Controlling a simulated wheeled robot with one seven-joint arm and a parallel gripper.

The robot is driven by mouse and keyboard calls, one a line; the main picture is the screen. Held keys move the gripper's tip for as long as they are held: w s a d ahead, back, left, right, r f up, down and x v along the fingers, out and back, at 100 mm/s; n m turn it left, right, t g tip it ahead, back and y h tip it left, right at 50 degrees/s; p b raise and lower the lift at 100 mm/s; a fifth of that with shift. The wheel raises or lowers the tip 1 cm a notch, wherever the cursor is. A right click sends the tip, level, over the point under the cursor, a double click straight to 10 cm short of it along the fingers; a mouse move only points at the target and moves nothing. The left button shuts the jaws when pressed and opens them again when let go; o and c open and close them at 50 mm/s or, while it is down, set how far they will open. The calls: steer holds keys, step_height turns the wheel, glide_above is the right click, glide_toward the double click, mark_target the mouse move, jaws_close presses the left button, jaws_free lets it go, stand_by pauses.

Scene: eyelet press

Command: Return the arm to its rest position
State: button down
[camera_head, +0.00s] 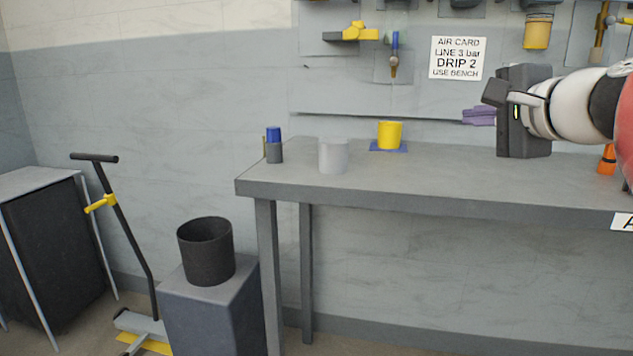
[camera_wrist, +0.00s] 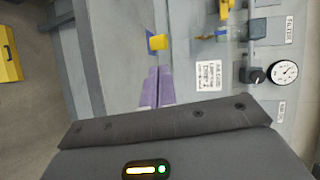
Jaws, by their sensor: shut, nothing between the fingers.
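My gripper (camera_head: 479,116) is at the right in the head view, held above the grey bench (camera_head: 450,180). Its purple fingers point left and lie together, with nothing between them. The fingers also show in the wrist view (camera_wrist: 157,88), pressed side by side. A yellow cup (camera_head: 390,135) stands on a blue mat (camera_head: 404,149) on the bench, to the left of my gripper and apart from it. The yellow cup also shows in the wrist view (camera_wrist: 158,42), beyond the fingertips.
A pale cup (camera_head: 332,156) and a blue-and-grey container (camera_head: 274,147) stand at the bench's left end. An orange object (camera_head: 607,160) is partly hidden behind my arm. The back wall carries a sign (camera_head: 458,58) and fittings. A dark bin (camera_head: 206,252) stands on a pedestal at left.

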steer(key=s+a+f+n+g+h, duration=0.1)
steer(key=s+f+n, duration=0.4)
steer(key=f, duration=0.7)
steer(key=s+a+f+n+g+h, duration=0.1)
steer(key=s+a+f+n+g, duration=0.3)
steer(key=s+f, duration=0.4)
steer(key=s+a+f+n+g+h, duration=0.1)
steer(key=s+a+f+n+g, duration=0.2)
steer(key=f, duration=1.2)
steer(key=s+n+g, duration=0.1)
steer(key=s+n, duration=0.2)
steer(key=s, duration=0.1)
steer(key=shift+a+f+h, duration=0.15)
steer(key=shift+f+h, duration=0.15)
steer(key=shift+h, duration=0.1)
